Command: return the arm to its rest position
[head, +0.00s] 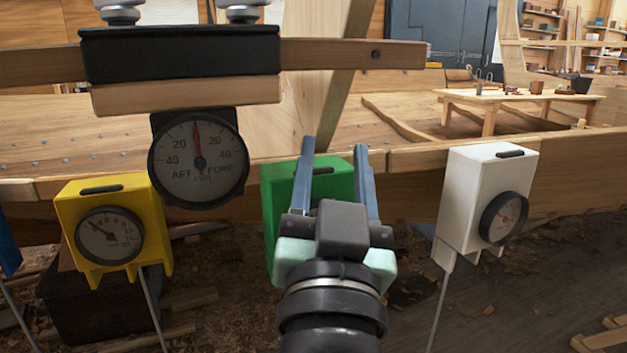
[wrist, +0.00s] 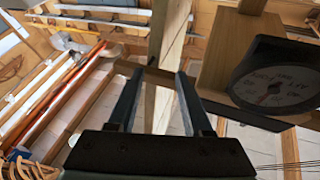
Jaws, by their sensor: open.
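My gripper (head: 334,158) is open and empty in the head view, its two blue-grey fingers pointing up and away from me. It stands in front of a green box (head: 272,205), hiding much of that box. In the wrist view the fingers of my gripper (wrist: 155,85) are apart, with a pale wooden post (wrist: 167,50) showing between and beyond them. My arm comes up from the bottom of the head view.
A dial gauge (head: 198,158) under a black block (head: 180,53) hangs left of my gripper. A yellow gauge box (head: 112,220) is further left and a white gauge box (head: 488,195) is to the right. The wooden hull (head: 60,125) runs behind. A table (head: 520,97) stands at the back right.

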